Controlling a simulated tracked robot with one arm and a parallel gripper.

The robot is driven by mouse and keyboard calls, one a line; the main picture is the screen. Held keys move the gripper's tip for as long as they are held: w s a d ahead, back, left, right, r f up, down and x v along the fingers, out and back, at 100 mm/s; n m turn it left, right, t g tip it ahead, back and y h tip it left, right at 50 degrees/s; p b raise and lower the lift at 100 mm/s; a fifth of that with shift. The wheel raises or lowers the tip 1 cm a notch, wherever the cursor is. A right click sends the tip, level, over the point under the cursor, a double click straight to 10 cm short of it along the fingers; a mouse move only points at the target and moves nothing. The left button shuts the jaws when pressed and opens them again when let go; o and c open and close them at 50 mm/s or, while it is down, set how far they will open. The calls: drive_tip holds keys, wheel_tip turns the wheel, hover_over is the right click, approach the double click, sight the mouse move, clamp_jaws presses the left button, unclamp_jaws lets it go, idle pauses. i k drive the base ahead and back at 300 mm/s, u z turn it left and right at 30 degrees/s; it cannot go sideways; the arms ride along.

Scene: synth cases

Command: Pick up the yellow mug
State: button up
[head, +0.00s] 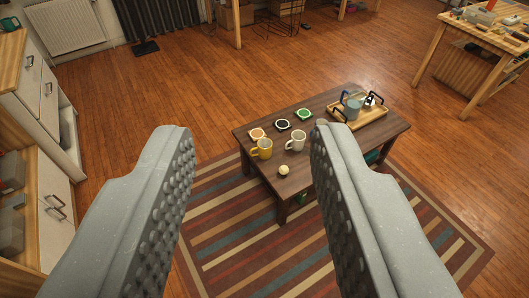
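The yellow mug (264,149) stands upright near the left end of a low dark wooden table (341,157). Its handle points left. A white mug (297,141) stands just right of it, and a small pale ball (284,170) lies in front, near the table edge. My gripper (247,140) is open, with its two grey studded fingers wide apart in the foreground. The yellow mug shows in the gap between the fingers, well beyond them. Nothing is between the fingers. The right finger covers part of the table.
A wooden tray (375,118) with a blue-grey mug (352,107) and other items sits at the table's right. A striped rug (231,229) lies below. Cabinets (40,90) stand left; a workbench (481,40) stands at the upper right.

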sight(260, 150)
drive_tip(key=z, duration=0.25)
drive_tip(key=i, duration=0.4)
drive_tip(key=u, duration=0.3)
drive_tip(key=k, duration=0.4)
drive_tip(key=u, duration=1.25)
drive_tip(key=i, duration=1.4)
drive_tip(key=z, duration=0.3)
